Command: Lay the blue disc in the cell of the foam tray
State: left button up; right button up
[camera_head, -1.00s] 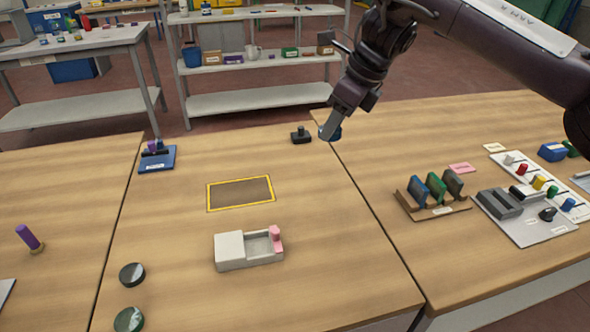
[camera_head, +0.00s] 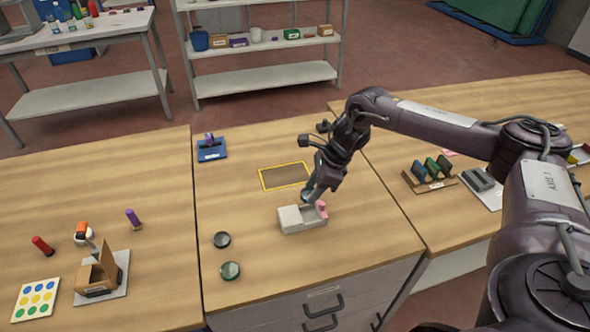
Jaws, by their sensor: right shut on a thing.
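The foam tray (camera_head: 289,219) is a pale grey block near the middle of the table, with a recessed cell at its right side and a pink piece (camera_head: 321,209) at that end. My right gripper (camera_head: 308,196) comes down from above right, right over the tray's cell. It is shut on the blue disc (camera_head: 305,195), of which only a small bluish part shows at the fingertips. The gripper covers part of the cell, and I cannot tell whether the disc touches the tray. My left gripper is not in view.
A blue stand (camera_head: 211,149) is at the back left. A rack with upright pieces (camera_head: 430,178) stands on the right table.

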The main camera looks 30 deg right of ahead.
jog(key=shift+f, duration=0.15)
jog(key=shift+d+f+b, duration=0.25)
jog(key=shift+f+b, duration=0.3)
jog(key=shift+f, duration=0.15)
jog(key=shift+a+f+b, duration=0.1)
jog(key=shift+f+b, duration=0.6)
jog(key=shift+f, duration=0.2)
jog(key=shift+f+b, duration=1.25)
jog(key=shift+f, duration=0.55)
jog(key=o, duration=1.1)
jog(key=shift+c, duration=0.2)
jog(key=shift+r, duration=0.2)
